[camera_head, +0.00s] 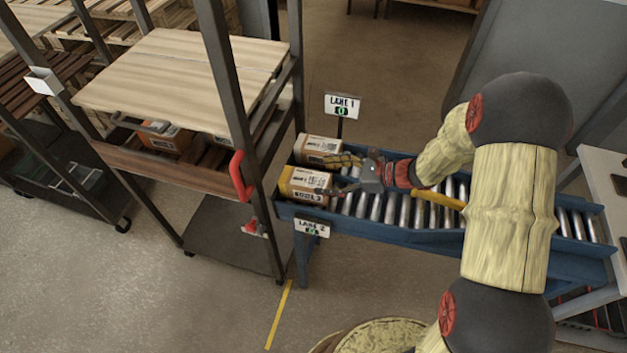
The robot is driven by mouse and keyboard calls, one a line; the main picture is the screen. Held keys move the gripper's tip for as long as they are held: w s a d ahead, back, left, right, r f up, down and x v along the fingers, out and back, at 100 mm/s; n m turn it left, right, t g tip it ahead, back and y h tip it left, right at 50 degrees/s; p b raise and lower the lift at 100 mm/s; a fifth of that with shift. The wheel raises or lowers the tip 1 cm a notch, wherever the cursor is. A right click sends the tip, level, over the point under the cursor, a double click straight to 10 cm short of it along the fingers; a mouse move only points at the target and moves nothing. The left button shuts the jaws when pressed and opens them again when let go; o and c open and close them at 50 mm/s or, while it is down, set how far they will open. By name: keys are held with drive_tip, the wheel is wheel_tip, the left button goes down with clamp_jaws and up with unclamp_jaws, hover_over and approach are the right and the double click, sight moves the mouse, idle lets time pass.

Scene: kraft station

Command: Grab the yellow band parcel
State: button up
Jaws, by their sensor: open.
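Two brown cardboard parcels sit at the left end of the blue roller conveyor (400,225). The nearer parcel (304,186) has a white label and a yellow-orange band along its edge. The farther parcel (317,146) also has a white label; its band colour is too small to tell. My gripper (342,175) is open just right of the parcels, its fingers pointing left. One finger is near the farther parcel's right side, the other near the nearer parcel's right side. I cannot tell whether either finger touches. Nothing is visibly held between the fingers.
A dark-framed rack with a wooden top (180,75) stands left of the conveyor, a red handle (241,175) on its post. A LANE 1 sign (342,106) stands behind the conveyor and a LANE 2 sign (312,227) hangs in front.

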sight(311, 179)
drive_tip(key=b+x, duration=0.1)
drive_tip(key=x, duration=0.1)
drive_tip(key=b+x, duration=0.1)
drive_tip(key=x, duration=0.4)
drive_tip(key=shift+s+f+b, duration=0.3)
drive_tip(key=shift+s+b, duration=0.05)
drive_tip(key=shift+b, duration=0.05)
drive_tip(key=shift+c, duration=0.6)
drive_tip(key=shift+r, duration=0.1)
drive_tip(key=c, duration=1.4)
